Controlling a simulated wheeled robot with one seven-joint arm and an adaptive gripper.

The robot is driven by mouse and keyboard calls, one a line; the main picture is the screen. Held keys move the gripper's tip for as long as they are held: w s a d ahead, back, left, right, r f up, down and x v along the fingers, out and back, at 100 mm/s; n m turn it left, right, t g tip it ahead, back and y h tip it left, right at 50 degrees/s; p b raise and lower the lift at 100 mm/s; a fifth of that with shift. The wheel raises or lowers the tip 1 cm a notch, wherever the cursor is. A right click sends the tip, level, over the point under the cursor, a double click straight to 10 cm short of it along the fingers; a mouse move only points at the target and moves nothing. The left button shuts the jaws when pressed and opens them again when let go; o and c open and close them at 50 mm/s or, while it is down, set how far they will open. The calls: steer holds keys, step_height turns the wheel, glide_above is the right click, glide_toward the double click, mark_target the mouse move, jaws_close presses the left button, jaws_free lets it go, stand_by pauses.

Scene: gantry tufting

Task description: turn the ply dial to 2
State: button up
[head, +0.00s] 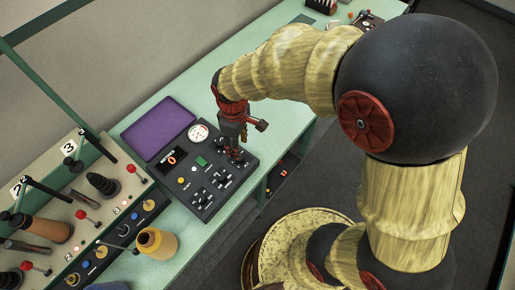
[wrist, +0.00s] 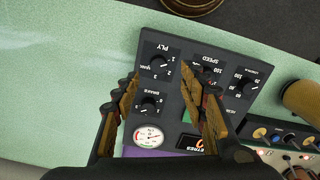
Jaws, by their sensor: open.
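The ply dial (wrist: 158,66) is a black round knob with white marks on the dark control panel (wrist: 198,44). Its lettering appears upside down in the wrist view, and the pointer is too small to read surely. My gripper (wrist: 160,74) is open and empty, with one finger to each side of the dial in that view. I cannot tell whether either finger touches it. In the head view my gripper (head: 235,152) points down over the right far part of the panel and hides the dial there.
The panel also bears a brake dial (wrist: 149,104), a speed dial (wrist: 206,72), a white gauge (wrist: 148,136) and a red-lit display (head: 172,160). A purple tray (head: 160,126) lies beside it. A yellow spool (head: 156,243) and a rack of levers stand left. The green bench (head: 262,140) is clear beyond.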

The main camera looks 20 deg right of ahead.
steer(key=shift+w+r+n, duration=0.1)
steer(key=shift+r+n, duration=0.05)
steer(key=shift+n, duration=0.15)
steer(key=shift+w+a+n, duration=0.1)
steer(key=shift+n, duration=0.2)
step_height(320, 180, down, 8)
steer(key=shift+r+b, duration=0.1)
steer(key=shift+b, duration=0.65)
steer(key=c, duration=0.3)
steer(key=c, duration=0.8)
jaws_close()
